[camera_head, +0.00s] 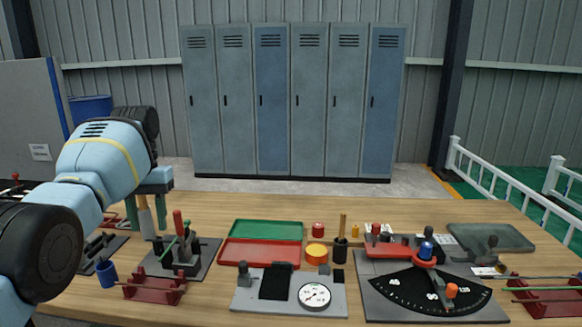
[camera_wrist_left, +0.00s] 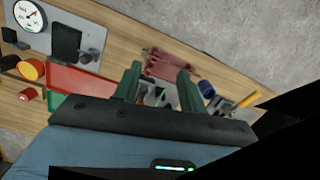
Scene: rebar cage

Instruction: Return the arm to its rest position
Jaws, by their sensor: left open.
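My left gripper (camera_head: 152,205) hangs over the left part of the wooden table, with its light blue arm coming in from the left. In the left wrist view its two green fingers (camera_wrist_left: 158,88) stand apart with nothing held between them. Beyond them in that view lie a dark red rack (camera_wrist_left: 172,66) and a small blue cup (camera_wrist_left: 207,89). In the head view the red rack (camera_head: 155,288) and the blue cup (camera_head: 106,273) stand near the table's front left. My right gripper is not in view.
A tool with a red handle (camera_head: 178,224) stands close right of the left gripper. Green (camera_head: 266,230) and red (camera_head: 258,254) trays, a dial gauge plate (camera_head: 243,303) and a bending plate with an angle scale (camera_head: 380,308) fill the table. Lockers (camera_head: 290,100) stand behind.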

